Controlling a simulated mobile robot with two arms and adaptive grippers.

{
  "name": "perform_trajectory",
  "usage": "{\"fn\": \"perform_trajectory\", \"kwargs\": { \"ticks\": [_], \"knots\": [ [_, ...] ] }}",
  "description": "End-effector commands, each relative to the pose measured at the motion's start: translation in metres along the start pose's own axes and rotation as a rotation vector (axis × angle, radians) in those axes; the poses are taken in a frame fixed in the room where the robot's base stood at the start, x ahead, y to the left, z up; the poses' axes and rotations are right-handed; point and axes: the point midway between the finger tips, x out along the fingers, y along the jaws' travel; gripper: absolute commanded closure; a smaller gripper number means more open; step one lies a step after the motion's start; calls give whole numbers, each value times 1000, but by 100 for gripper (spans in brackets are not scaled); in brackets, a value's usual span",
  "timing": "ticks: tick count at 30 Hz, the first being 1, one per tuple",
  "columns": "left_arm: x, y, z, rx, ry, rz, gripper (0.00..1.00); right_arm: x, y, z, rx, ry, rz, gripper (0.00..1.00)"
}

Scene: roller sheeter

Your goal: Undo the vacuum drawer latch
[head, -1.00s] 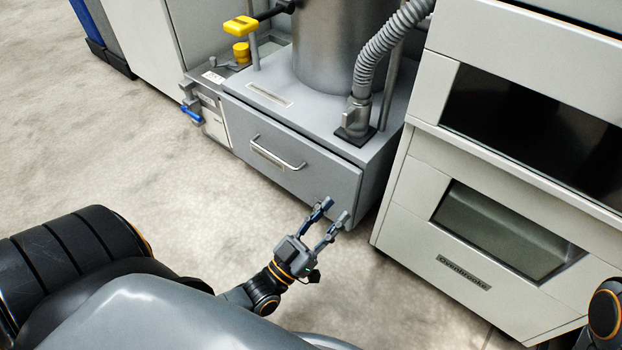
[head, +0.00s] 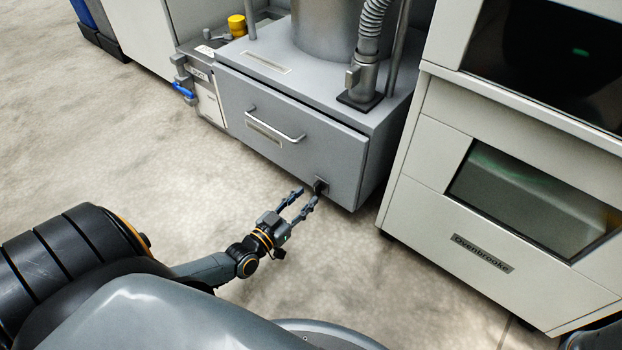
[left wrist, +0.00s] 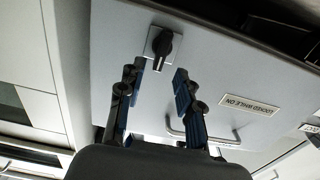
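The vacuum drawer (head: 290,140) is a grey front with a bar handle (head: 277,124) and a label under the handle. Its latch (head: 320,187) is a small black knob on a plate at the drawer's lower right. In the left wrist view the black latch (left wrist: 161,46) shows whole, just beyond the fingertips. My left gripper (head: 307,197) is open, its fingers pointing at the latch. In the left wrist view the left gripper (left wrist: 158,72) has its two fingers apart with nothing between them, and the latch appears ahead of the gap. My right gripper is not in view.
A white cabinet marked Ovenbrooke (head: 482,254) stands close on the right of the drawer unit. A steel cylinder (head: 325,28) and a ribbed hose (head: 373,22) stand on top. A blue-handled valve (head: 183,90) is at the left. The floor in front is clear.

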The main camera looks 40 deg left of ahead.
Motion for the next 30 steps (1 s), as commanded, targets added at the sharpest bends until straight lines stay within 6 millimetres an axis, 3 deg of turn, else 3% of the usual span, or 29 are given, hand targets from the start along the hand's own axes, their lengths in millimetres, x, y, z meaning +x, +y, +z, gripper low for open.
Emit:
{"fn": "perform_trajectory", "kwargs": {
  "ticks": [6, 18, 23, 30],
  "knots": [
    [29, 0, 1, -2, 3, -1, 65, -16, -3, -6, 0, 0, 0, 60],
    [35, 0, -1, -1, 0, 0, 65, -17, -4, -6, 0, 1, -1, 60],
    [35, 0, 0, -1, 0, 0, 98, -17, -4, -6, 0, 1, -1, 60],
    [35, 0, -1, 1, 0, 0, 100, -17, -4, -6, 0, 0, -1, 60]
  ]
}}
